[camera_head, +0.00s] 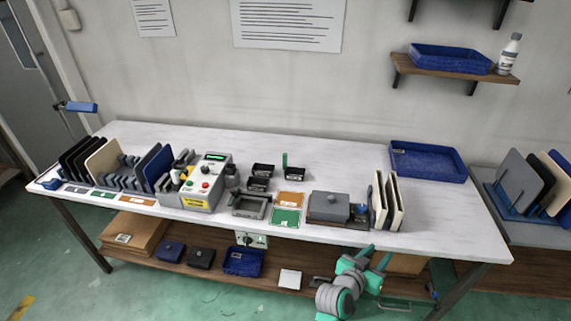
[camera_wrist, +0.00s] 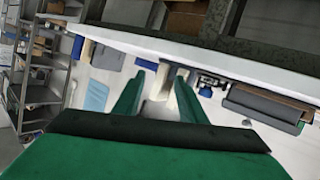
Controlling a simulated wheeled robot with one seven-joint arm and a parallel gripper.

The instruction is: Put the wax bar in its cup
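My gripper (camera_head: 377,252) is in front of the table's front edge, at the right of centre. Its two green fingers are apart with nothing between them, as the wrist view (camera_wrist: 157,90) shows. Small black cups stand mid-table: one at the back (camera_head: 262,169), one in front of it (camera_head: 258,184), and one to the right (camera_head: 295,174). A thin green upright piece (camera_head: 285,160) stands at the left side of the right cup. It is too small to tell whether it is the wax bar, and I cannot pick out the bar elsewhere.
A grey block with a knob (camera_head: 329,207) and upright cream panels (camera_head: 390,203) stand near the front edge, close to my gripper. A control box (camera_head: 207,183) is left of the cups. A blue tray (camera_head: 428,162) lies at the back right.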

